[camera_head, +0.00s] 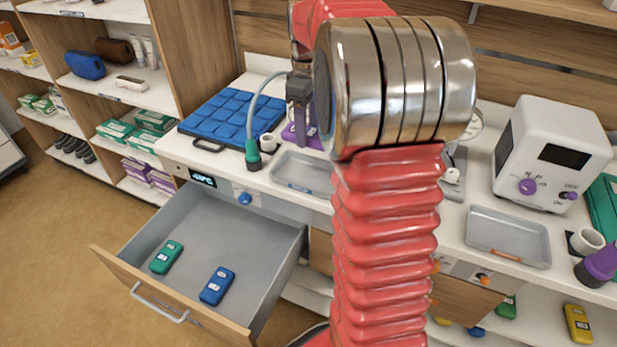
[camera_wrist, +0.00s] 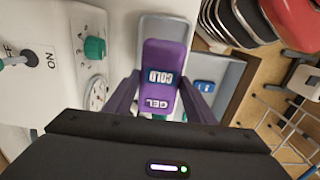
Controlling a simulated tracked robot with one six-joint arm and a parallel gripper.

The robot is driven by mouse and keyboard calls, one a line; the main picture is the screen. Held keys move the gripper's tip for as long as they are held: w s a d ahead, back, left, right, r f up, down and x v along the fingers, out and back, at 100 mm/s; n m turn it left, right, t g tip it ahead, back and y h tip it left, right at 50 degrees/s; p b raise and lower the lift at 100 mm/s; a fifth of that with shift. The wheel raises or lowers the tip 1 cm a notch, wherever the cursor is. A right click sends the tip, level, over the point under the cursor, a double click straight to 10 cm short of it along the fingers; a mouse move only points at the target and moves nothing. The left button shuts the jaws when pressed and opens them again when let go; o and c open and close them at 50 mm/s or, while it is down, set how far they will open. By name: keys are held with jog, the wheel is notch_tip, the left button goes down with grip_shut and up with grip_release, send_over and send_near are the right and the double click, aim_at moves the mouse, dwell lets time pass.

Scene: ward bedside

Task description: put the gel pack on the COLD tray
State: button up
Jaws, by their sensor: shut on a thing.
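The purple gel pack (camera_wrist: 165,62), lettered COLD and GEL, is between the two fingers of my gripper (camera_wrist: 158,97) in the wrist view. My gripper is shut on it. In the head view, purple parts at my gripper (camera_head: 301,134) show beside my arm, which hides much of the gripper. A shallow grey tray with a blue label (camera_head: 290,177) lies on the counter just in front of the gripper; its lettering is too small to read. Another grey tray, with an orange label (camera_head: 520,238), lies to the right. In the wrist view a pale tray (camera_wrist: 178,24) shows behind the pack, partly hidden.
An open drawer (camera_head: 225,210) juts out below the counter, holding a green pack (camera_head: 166,257) and a blue pack (camera_head: 217,286). A blue quilted pad (camera_head: 228,112) and a green-ended hose (camera_head: 253,152) are left of my gripper. A white device (camera_head: 553,150) stands right.

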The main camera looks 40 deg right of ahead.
dwell(0.3)
send_over(308, 177)
notch_tip(308, 177, down, 6)
dwell(0.4)
jog(key=shift+d+f, duration=0.1)
jog(key=shift+f, duration=0.05)
jog(key=shift+f, duration=1.85)
jog(key=shift+f, duration=0.6)
jog(key=o, duration=1.2)
jog(key=shift+r, duration=0.15)
